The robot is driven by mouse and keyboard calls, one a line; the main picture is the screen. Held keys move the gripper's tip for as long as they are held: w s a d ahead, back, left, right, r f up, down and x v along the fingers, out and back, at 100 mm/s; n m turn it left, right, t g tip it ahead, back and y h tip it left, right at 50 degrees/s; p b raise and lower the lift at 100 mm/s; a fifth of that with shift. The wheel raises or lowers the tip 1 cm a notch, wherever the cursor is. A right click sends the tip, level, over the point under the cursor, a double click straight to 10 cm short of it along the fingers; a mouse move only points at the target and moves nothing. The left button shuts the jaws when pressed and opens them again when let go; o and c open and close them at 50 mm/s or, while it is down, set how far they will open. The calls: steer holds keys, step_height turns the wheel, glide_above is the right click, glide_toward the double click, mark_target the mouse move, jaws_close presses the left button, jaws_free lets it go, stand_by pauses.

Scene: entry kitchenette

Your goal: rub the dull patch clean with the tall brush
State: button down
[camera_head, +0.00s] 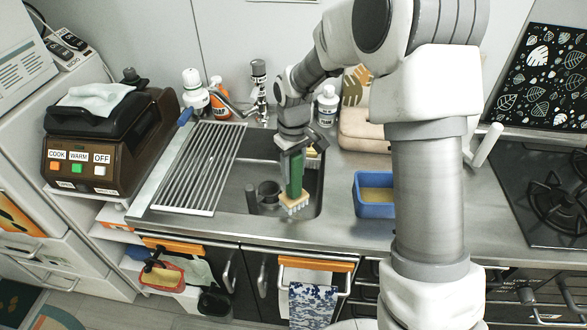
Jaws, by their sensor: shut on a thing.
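My gripper (293,152) is shut on the tall brush (295,178). The brush has a green upright body and pale bristles at its lower end, pointing down. It is at the front right part of the sink (231,190), with the bristles close to the sink's front rim. I cannot tell whether the bristles touch the steel. The dull patch is not clearly distinguishable in this view; the brush may hide it.
A slatted drying rack (202,168) covers the sink's left side. A blue tub (372,208) stands on the counter to the right. Bottles (327,106) and a tap (259,90) stand behind. A black hob (556,185) is far right. Bare counter lies between sink and tub.

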mark_target(293, 192)
step_height(293, 192, down, 8)
steer(key=b, duration=0.5)
steer(key=shift+f, duration=0.1)
steer(key=shift+w+a, duration=0.1)
steer(key=shift+w, duration=0.05)
